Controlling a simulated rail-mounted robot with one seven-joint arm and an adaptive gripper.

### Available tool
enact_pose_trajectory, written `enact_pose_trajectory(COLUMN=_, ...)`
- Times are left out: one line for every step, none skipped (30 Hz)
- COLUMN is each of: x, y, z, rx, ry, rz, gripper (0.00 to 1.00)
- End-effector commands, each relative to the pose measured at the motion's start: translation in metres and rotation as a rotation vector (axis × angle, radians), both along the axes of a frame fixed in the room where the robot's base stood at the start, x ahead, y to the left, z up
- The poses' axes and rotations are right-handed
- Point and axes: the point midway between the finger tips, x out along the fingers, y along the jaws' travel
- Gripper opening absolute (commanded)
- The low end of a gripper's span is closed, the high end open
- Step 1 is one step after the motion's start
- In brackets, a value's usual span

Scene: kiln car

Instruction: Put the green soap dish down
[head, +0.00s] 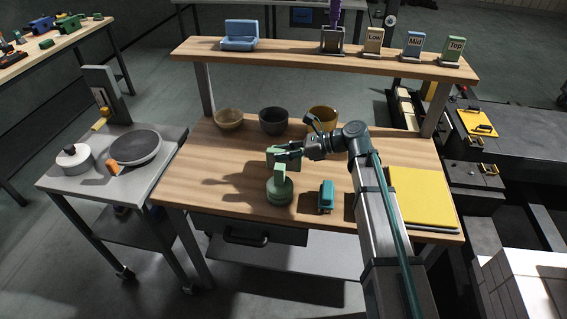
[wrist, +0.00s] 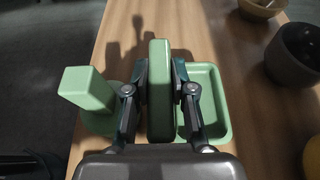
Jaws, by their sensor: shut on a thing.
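The green soap dish (head: 276,157) is in my gripper (head: 287,149) over the middle of the wooden table (head: 235,165). In the wrist view my gripper (wrist: 159,90) is shut on its upright green slab (wrist: 159,60), one finger on each side. Its shallow tray part (wrist: 214,128) shows to the right of the slab. I cannot tell whether its underside touches the table. A green piece with a round base and a block handle (head: 279,188) stands in front of the dish; in the wrist view it is at the left (wrist: 88,88).
A beige bowl (head: 228,119), dark bowl (head: 273,121) and ochre bowl (head: 322,117) stand at the back. A teal object (head: 326,196) stands near the front, with a yellow slab (head: 422,195) at right. A raised shelf (head: 290,50) spans the back. The table's left is clear.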

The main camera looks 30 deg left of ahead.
Motion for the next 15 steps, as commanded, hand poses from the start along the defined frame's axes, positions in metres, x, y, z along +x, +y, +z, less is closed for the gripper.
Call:
enact_pose_trajectory(x=0.000, y=0.000, z=-0.004, rx=0.001, ry=0.002, rz=0.000, gripper=0.00)
enact_pose_trajectory(x=0.000, y=0.000, z=-0.005, rx=0.002, ry=0.000, rz=-0.001, gripper=0.00)
enact_pose_trajectory(x=0.000, y=0.000, z=-0.008, rx=0.002, ry=0.000, rz=-0.001, gripper=0.00)
enact_pose_trajectory(x=0.000, y=0.000, z=-0.010, rx=0.002, ry=0.000, rz=-0.001, gripper=0.00)
enact_pose_trajectory(x=0.000, y=0.000, z=-0.012, rx=0.002, ry=0.000, rz=-0.001, gripper=0.00)
enact_pose_trajectory(x=0.000, y=0.000, z=-0.017, rx=0.002, ry=0.001, rz=0.000, gripper=0.00)
enact_pose_trajectory(x=0.000, y=0.000, z=-0.021, rx=0.001, ry=0.002, rz=0.000, gripper=0.00)
enact_pose_trajectory(x=0.000, y=0.000, z=-0.025, rx=0.001, ry=0.002, rz=0.000, gripper=0.00)
enact_pose_trajectory(x=0.000, y=0.000, z=-0.030, rx=0.001, ry=0.002, rz=0.000, gripper=0.00)
enact_pose_trajectory(x=0.000, y=0.000, z=-0.034, rx=0.001, ry=0.002, rz=0.000, gripper=0.00)
enact_pose_trajectory(x=0.000, y=0.000, z=-0.037, rx=0.002, ry=0.001, rz=0.001, gripper=0.00)
enact_pose_trajectory(x=0.000, y=0.000, z=-0.041, rx=0.002, ry=0.001, rz=0.000, gripper=0.00)
enact_pose_trajectory(x=0.000, y=0.000, z=-0.042, rx=0.002, ry=0.001, rz=0.000, gripper=0.00)
enact_pose_trajectory(x=0.000, y=0.000, z=-0.043, rx=0.002, ry=0.001, rz=0.000, gripper=0.00)
enact_pose_trajectory(x=0.000, y=0.000, z=-0.043, rx=0.002, ry=0.000, rz=-0.001, gripper=0.00)
